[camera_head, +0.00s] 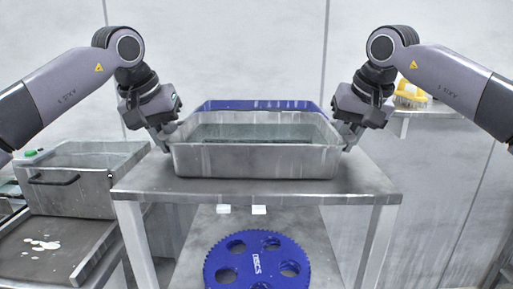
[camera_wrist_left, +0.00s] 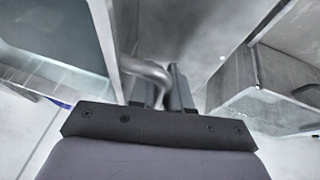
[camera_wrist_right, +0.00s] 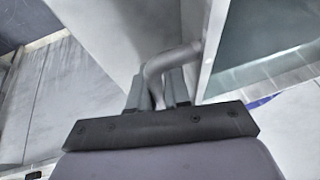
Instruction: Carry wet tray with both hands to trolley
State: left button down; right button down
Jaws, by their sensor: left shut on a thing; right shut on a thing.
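The wet tray (camera_head: 255,160) is a grey metal pan with liquid inside, level at the middle of the head view, over the top of a grey metal table or trolley (camera_head: 255,189). I cannot tell whether its bottom touches that top. My left gripper (camera_head: 169,142) is shut on the tray's left handle, a bent metal bar (camera_wrist_left: 150,75). My right gripper (camera_head: 347,142) is shut on the right handle, which shows in the right wrist view (camera_wrist_right: 165,65). The tray's walls also show in the left wrist view (camera_wrist_left: 97,45) and the right wrist view (camera_wrist_right: 212,50).
A blue toothed disc (camera_head: 257,262) lies on the lower shelf. A blue-rimmed thing (camera_head: 260,104) stands behind the tray. At left is a metal box with a black handle (camera_head: 85,195) above a dark wet surface (camera_head: 45,245). A yellow object (camera_head: 410,95) sits on a shelf at right.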

pick_arm(q)
jog(key=shift+r, duration=0.3)
pick_arm(e)
jog(key=shift+r, duration=0.25)
pick_arm(q)
jog(key=shift+w, duration=0.15)
pick_arm(e)
jog(key=shift+w, duration=0.1)
